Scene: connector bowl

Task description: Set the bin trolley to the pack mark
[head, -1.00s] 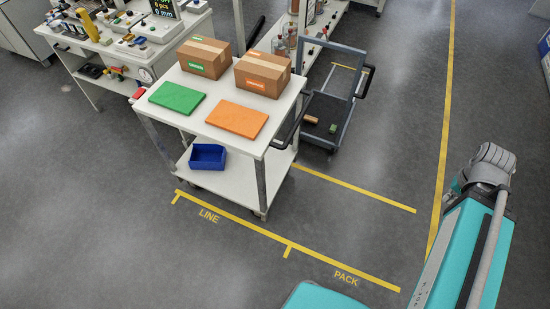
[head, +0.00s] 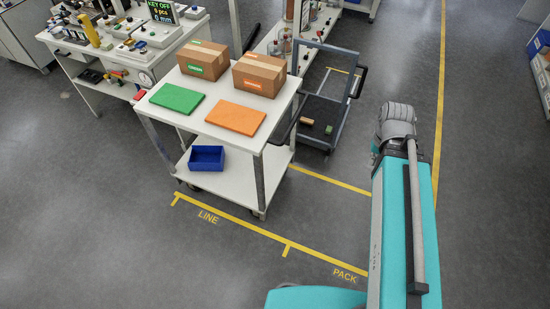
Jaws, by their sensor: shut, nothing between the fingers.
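The bin trolley (head: 205,126) is a white two-shelf cart on castors, with a dark push handle (head: 288,126) on its right side. Its top holds two cardboard boxes, a green panel (head: 177,98) and an orange panel (head: 235,118). A blue bin (head: 207,158) sits on its lower shelf. The trolley stands behind the yellow floor line, on the side marked LINE (head: 208,216). The PACK mark (head: 344,275) lies to the right, past a short yellow tick (head: 287,250), and the floor there is bare. My gripper is not visible; only my teal arm shows at the right.
A dark flatbed cart (head: 340,85) with small items stands behind the trolley's right side. A workbench (head: 60,40) with devices is at the upper left. A long yellow line (head: 441,90) runs along the right. Grey floor is open at the left and front.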

